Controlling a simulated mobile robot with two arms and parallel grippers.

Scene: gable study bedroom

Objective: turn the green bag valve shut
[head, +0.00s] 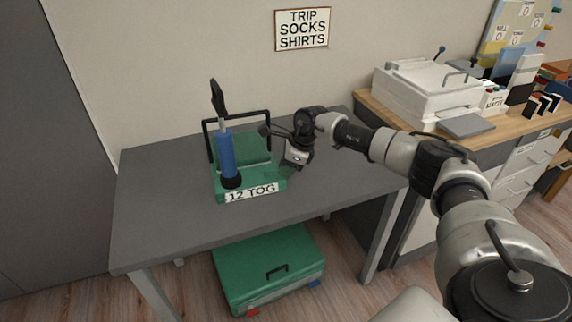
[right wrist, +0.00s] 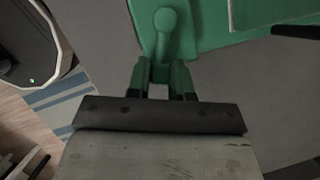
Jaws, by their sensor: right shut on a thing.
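The green bag (head: 262,185) lies on the grey table with a "12 TOG" label on its front edge and a dark frame at its back. It also shows in the right wrist view (right wrist: 208,20). The green bag valve (right wrist: 165,28) is a rounded knob with a lever-like part, at the top middle of the right wrist view. My right gripper (right wrist: 162,72) is shut on the valve, its fingertips at the valve's near end. In the head view my right gripper (head: 285,168) is at the bag's right side, and the valve is mostly hidden there. My left gripper is out of view.
A blue pump (head: 227,156) with a black handle stands upright at the bag's left. A green suitcase (head: 268,268) lies on the floor under the grey table (head: 160,215). A wooden desk with a white printer (head: 425,90) stands at right. The table's left part is clear.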

